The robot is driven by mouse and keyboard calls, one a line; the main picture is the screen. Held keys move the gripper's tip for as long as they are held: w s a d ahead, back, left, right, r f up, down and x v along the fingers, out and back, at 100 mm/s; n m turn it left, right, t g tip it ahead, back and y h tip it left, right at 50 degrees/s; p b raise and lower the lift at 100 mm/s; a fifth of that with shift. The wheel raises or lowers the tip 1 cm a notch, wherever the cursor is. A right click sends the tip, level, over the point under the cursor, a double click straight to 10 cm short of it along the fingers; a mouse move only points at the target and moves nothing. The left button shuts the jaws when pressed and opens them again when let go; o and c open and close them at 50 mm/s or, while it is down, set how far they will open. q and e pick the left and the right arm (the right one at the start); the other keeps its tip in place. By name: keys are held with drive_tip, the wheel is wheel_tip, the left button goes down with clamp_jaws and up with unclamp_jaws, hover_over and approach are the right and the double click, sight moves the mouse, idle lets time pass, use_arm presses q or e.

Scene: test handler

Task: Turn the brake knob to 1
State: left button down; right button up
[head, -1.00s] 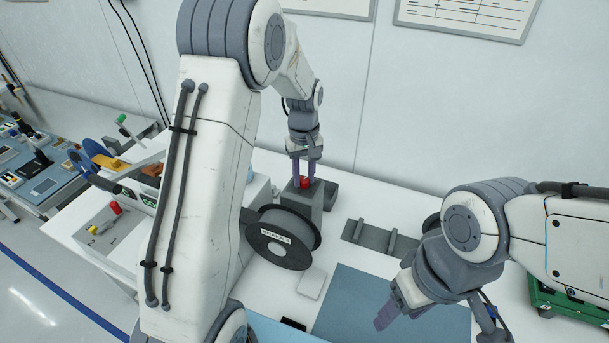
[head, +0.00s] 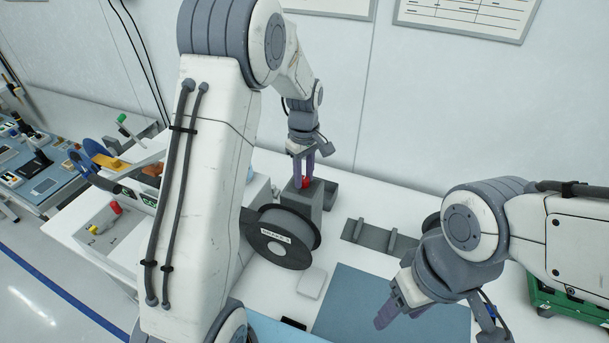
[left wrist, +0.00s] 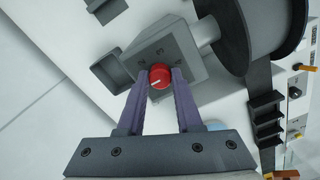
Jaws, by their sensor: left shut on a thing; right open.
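The red brake knob (head: 306,182) sits on top of a grey box (head: 312,205) at the back of the white table. In the left wrist view the knob (left wrist: 160,77) has a white pointer line, and digits are marked on the box face around it. My left gripper (head: 304,180) points down at the knob, and its purple fingers (left wrist: 160,82) are shut on it from both sides. Which digit the pointer faces is hard to tell. My right gripper (head: 392,318) is open and empty above the blue mat, away from the knob.
A dark spool (head: 278,250) with a label stands in front of the grey box. A grey bracket (head: 378,238) lies to its right, with a blue mat (head: 345,300) nearer. A green case (head: 565,300) is at far right. My left arm hides part of the table.

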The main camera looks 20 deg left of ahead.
sight(304, 178)
use_arm(q)
drive_tip(key=shift+w+r, duration=0.1)
drive_tip(key=c, duration=0.6)
unclamp_jaws()
wheel_tip(304, 178, up, 10)
drive_tip(key=shift+r+b, duration=0.2)
drive_tip(key=shift+b, duration=1)
